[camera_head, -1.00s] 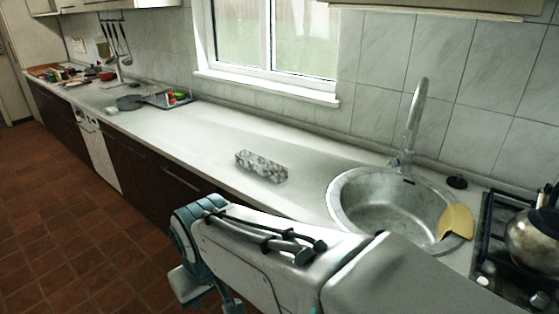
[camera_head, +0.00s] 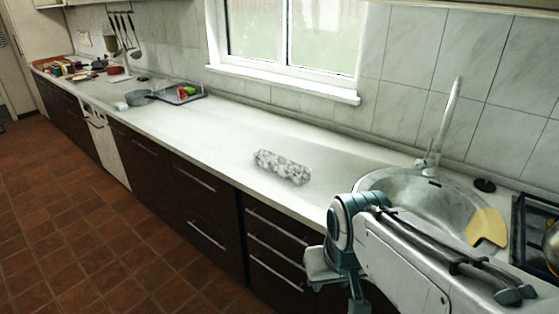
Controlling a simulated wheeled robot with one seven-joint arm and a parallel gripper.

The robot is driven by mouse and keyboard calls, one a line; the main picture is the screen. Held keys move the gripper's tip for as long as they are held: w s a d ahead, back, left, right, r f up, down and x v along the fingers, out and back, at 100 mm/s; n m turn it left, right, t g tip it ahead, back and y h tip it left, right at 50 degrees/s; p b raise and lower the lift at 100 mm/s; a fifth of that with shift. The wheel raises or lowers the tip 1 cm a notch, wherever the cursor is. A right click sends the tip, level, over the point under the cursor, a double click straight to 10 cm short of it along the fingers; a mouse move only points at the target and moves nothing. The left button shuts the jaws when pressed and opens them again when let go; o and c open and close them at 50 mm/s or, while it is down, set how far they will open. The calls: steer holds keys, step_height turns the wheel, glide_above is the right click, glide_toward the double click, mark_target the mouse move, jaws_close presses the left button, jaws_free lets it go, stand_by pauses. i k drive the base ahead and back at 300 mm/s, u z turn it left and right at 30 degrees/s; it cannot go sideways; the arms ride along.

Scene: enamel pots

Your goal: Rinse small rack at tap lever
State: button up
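The tap (camera_head: 444,128) stands upright behind the round metal sink (camera_head: 388,184) at the right of the worktop. Its lever is too small to make out clearly. A grey-white speckled oblong block (camera_head: 282,167) lies on the worktop left of the sink; I cannot tell whether it is the small rack. My arm crosses the lower right and hides the near part of the sink. A teal and white part of my arm is in front of the cabinets, but my gripper's fingers do not show.
A yellow piece (camera_head: 486,228) lies at the sink's right rim. A hob with a kettle (camera_head: 551,245) is at the far right. A dark tray (camera_head: 180,94) and a pan (camera_head: 139,97) are farther left. The worktop between tray and block is clear.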

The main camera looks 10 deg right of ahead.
mark_target(426, 158)
steer(key=u, duration=0.15)
steer(key=k, duration=0.2)
steer(key=z, duration=0.9)
steer(key=i, duration=0.8)
steer(key=z, duration=0.4)
